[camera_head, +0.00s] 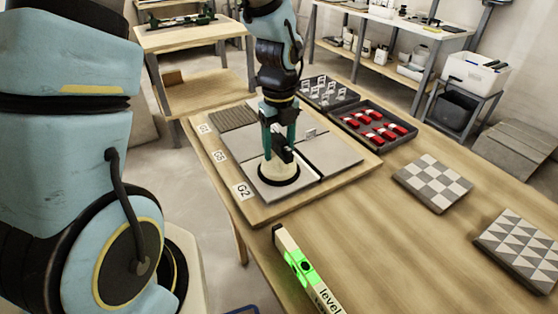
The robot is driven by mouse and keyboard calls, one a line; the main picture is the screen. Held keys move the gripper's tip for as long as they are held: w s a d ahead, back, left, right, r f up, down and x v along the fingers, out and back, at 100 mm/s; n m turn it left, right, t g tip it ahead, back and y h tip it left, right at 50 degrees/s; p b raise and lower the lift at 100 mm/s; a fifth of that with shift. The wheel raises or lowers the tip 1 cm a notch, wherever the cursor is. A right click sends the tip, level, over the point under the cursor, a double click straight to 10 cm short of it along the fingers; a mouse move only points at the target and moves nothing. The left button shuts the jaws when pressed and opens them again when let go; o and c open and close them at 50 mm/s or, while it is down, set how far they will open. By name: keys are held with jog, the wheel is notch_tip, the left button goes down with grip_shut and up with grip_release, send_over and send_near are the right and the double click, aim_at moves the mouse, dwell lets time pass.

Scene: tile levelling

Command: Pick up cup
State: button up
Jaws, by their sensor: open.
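The cup seems to be the cream, dome-shaped suction cup with a black ring at its base (277,173). It sits upright on the front grey tile (258,190) of the board. My gripper (280,145) points down directly above it, with its teal fingers apart. A black part (284,152) on top of the cup shows between and in front of the fingers. I cannot tell whether the fingers touch it. My arm and the fingers hide some of the cup's upper part.
The board (335,180) carries several grey tiles and labels such as G2 (243,191). Behind it are a tray of red wedges (362,109) and a tray of clips (351,97). A green level (301,266) lies in front; patterned tiles (432,182) lie right. The table between is clear.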

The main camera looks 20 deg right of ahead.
jog(key=shift+f, duration=0.8)
jog(key=shift+c, duration=0.3)
grip_shut()
